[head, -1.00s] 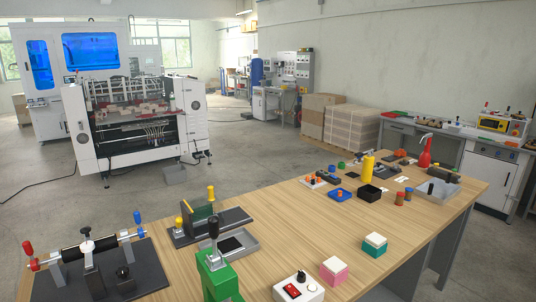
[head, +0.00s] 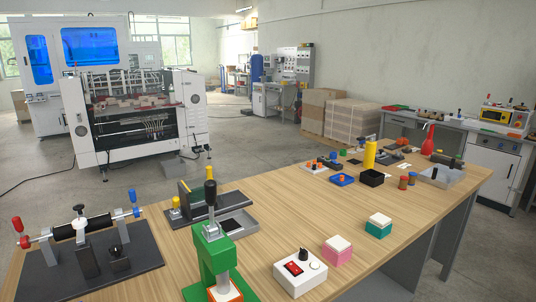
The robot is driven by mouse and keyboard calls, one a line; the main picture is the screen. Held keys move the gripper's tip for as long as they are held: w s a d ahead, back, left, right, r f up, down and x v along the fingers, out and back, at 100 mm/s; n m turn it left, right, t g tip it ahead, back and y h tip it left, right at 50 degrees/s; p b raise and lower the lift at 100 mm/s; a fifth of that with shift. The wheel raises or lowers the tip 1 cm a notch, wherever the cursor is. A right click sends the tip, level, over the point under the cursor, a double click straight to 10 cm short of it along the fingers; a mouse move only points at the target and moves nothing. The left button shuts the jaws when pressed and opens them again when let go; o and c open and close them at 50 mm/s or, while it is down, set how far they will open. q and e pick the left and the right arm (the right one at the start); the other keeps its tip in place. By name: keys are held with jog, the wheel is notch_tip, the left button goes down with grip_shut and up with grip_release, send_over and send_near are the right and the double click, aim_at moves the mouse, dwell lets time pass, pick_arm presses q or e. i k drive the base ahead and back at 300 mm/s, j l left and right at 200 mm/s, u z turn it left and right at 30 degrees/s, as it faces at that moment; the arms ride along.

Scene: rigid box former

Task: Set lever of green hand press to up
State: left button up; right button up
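The green hand press (head: 212,255) stands on the near side of the wooden table, in the lower middle of the head view. Its lever (head: 210,194) has a black grip and appears to point upward above the green head; its exact angle is hard to tell from this front view. An orange and white piece (head: 226,291) shows at the press's base, cut by the picture's lower edge. Neither of my grippers is in view.
Left of the press is a dark fixture plate (head: 140,262) with a roller and red and blue handles. Right of it are a white control box (head: 300,272), a pink block (head: 337,252) and a teal block (head: 378,227). A grey tray (head: 238,223) lies behind it.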

aim_at(210, 185)
jog(key=j+z, duration=0.15)
jog(key=j, duration=0.25)
jog(key=k+j+z, duration=0.15)
jog(key=j, duration=0.2)
jog(key=k+j+z, duration=0.15)
jog(key=j, duration=0.25)
jog(key=k+j+z, duration=0.15)
jog(key=j, duration=0.2)
jog(key=j+z, duration=0.1)
jog(key=j, duration=0.25)
jog(key=k+j+z, duration=0.15)
jog(key=j, duration=0.2)
jog(key=k, duration=0.05)
